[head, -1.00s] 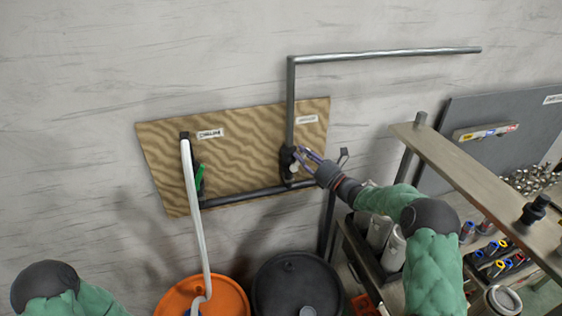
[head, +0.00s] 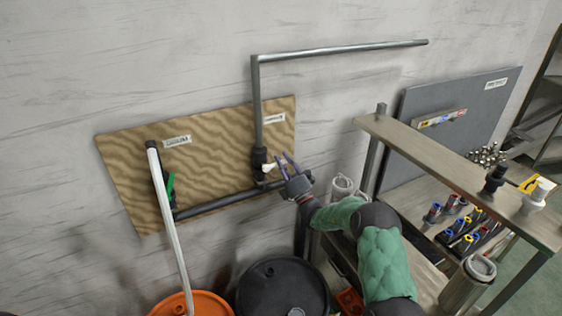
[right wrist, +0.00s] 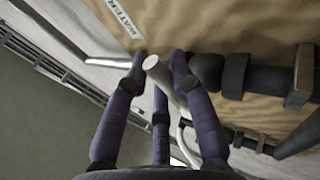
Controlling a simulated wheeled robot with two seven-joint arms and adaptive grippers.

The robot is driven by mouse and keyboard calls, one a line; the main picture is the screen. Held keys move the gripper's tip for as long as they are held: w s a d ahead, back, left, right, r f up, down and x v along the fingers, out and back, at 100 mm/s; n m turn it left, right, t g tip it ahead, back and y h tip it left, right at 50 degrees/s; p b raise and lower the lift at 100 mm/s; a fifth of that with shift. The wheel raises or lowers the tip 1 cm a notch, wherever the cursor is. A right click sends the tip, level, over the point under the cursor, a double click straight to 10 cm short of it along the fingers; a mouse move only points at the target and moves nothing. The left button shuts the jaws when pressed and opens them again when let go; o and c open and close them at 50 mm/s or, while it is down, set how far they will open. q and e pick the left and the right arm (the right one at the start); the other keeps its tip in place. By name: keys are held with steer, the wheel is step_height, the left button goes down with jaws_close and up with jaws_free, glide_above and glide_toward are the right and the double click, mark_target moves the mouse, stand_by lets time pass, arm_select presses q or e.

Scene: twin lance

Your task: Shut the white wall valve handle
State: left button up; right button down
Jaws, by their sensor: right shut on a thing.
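The white wall valve handle (head: 268,167) sits on a dark valve body (head: 258,156) at the foot of the grey metal pipe, and points right from it. My right gripper (head: 284,160) is at the handle, just right of the valve. In the right wrist view the pale rod-like handle (right wrist: 160,75) lies between the purple fingers (right wrist: 155,65), and the gripper is shut on it. In the head view the fingers look somewhat spread, and the contact is too small to make out. My left gripper is out of view.
A wooden wall board (head: 215,150) carries the pipes and a second valve with a green handle (head: 170,185). A black drum (head: 280,285) and an orange drum (head: 205,303) stand below. A metal shelf (head: 450,185) with tools is close on the right of my arm.

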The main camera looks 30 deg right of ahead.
steer(key=shift+f+m+t+h, duration=0.35)
steer(key=shift+m+h, duration=0.45)
steer(key=shift+m, duration=0.4)
steer(key=shift+f, duration=0.15)
steer(key=c, duration=1)
jaws_free()
steer(key=v, duration=1.2)
steer(key=shift+s, duration=0.1)
